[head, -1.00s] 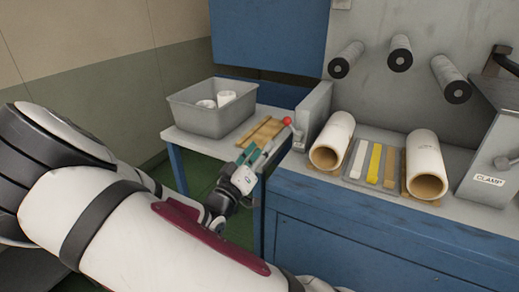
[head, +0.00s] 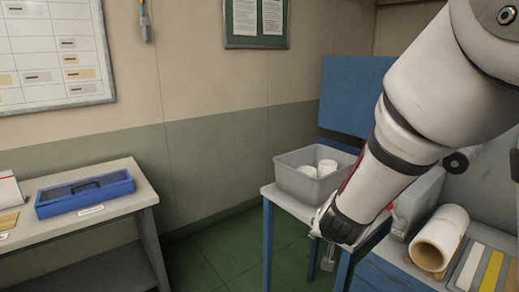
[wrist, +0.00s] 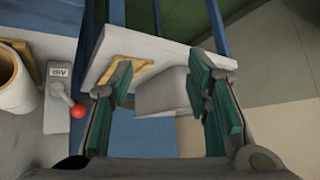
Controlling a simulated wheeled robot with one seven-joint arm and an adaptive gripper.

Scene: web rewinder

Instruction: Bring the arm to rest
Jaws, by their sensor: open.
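My white arm (head: 405,130) comes down from the upper right in the head view. My gripper (head: 328,256) hangs low in front of the small side table (head: 282,196), with its fingers only partly visible there. In the wrist view my gripper (wrist: 160,88) shows its two teal-padded fingers wide apart. Nothing is held between the pads. Part of the side table's top and a grey shape lie behind the fingers.
A grey bin (head: 300,180) with white rolls stands on the side table. A cardboard-core roll (head: 438,240) lies on the machine at right. A red-knobbed AIR lever (wrist: 78,111) is left of my fingers. A bench with a blue case (head: 85,193) stands left; floor between is clear.

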